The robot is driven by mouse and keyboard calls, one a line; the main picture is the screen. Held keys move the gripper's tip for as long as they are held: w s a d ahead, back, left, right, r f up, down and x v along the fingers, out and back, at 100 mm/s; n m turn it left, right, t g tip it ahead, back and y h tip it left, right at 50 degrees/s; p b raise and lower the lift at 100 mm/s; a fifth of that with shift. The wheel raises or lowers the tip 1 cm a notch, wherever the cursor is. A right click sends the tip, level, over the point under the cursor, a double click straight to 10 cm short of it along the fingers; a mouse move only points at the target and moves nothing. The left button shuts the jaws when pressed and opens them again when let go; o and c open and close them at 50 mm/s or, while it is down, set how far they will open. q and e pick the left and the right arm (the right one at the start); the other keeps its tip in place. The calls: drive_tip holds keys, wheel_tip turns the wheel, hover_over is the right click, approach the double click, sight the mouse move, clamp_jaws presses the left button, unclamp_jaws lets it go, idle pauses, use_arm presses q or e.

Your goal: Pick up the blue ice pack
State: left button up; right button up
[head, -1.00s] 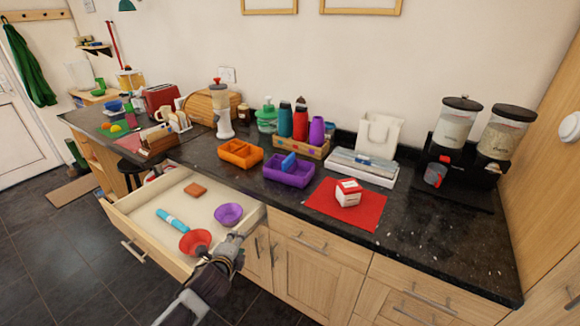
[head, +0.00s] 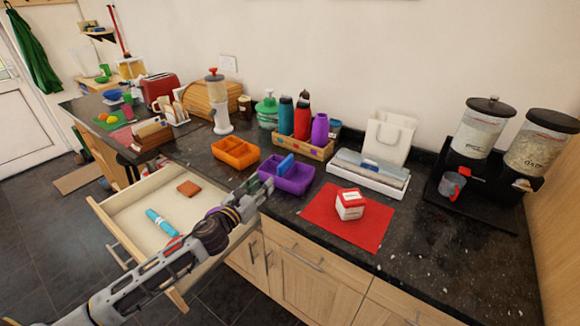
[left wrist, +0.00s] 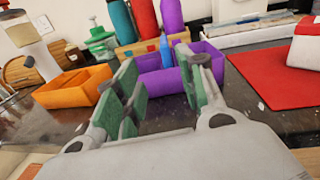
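The blue ice pack (head: 285,164) stands upright in the purple divided container (head: 296,186) on the dark counter. In the left wrist view the ice pack (left wrist: 166,50) shows as a narrow blue edge between my fingers, farther off, with the purple container (left wrist: 160,82) around it. My left gripper (head: 262,187) is at the near left side of the container, in front of the ice pack and apart from it. Its green-padded fingers (left wrist: 165,85) are open with nothing between them. My right gripper is in neither view.
An orange divided container (head: 236,152) sits left of the purple one. Behind stands a wooden crate (head: 302,146) with bottles. A white box on a red mat (head: 320,208) lies to the right. The open drawer (head: 133,212) below holds a cyan tube and a brown block.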

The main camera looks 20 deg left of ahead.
sight(277, 176)
use_arm(q)
drive_tip(key=shift+w+d+r+m, duration=0.1)
drive_tip(key=shift+w+m, duration=0.15)
drive_tip(key=shift+m, duration=0.15)
drive_tip(key=shift+s+r, duration=0.1)
drive_tip(key=shift+x, duration=1.85)
drive_tip(key=shift+w+d+p, duration=0.15)
drive_tip(key=shift+w+p, duration=0.2)
drive_tip(key=shift+w, duration=0.25)
drive_tip(key=shift+x, duration=1.8)
drive_tip(key=shift+d, duration=0.15)
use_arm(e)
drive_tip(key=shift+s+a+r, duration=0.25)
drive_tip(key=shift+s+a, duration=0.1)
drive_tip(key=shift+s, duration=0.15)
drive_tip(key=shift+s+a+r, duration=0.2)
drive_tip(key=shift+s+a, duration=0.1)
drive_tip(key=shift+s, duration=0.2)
